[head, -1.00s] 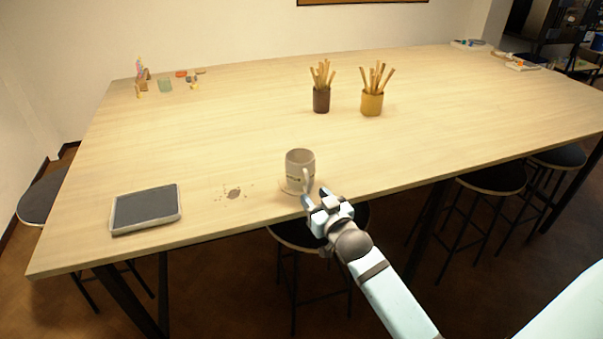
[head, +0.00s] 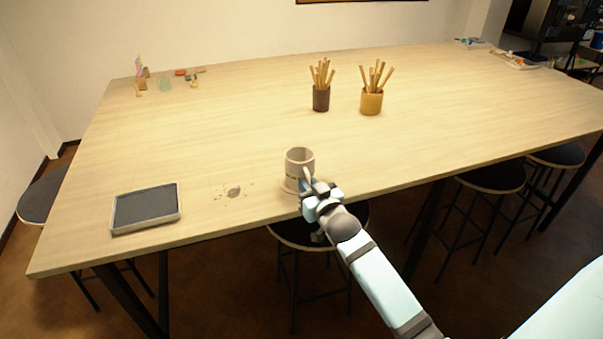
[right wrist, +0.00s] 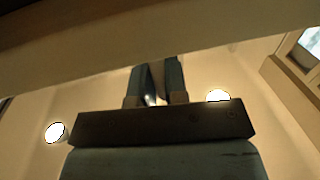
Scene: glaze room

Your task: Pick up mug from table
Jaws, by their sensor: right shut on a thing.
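The mug's body is not clear in that view. My left gripper is not in view.
A dark-topped tray (head: 146,208) and a dark speckled spot (head: 234,192) lie left of the mug. A brown cup (head: 321,99) and a yellow cup (head: 371,103) of sticks stand behind it. Stools (head: 490,176) stand along the front edge. The table's middle is clear.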

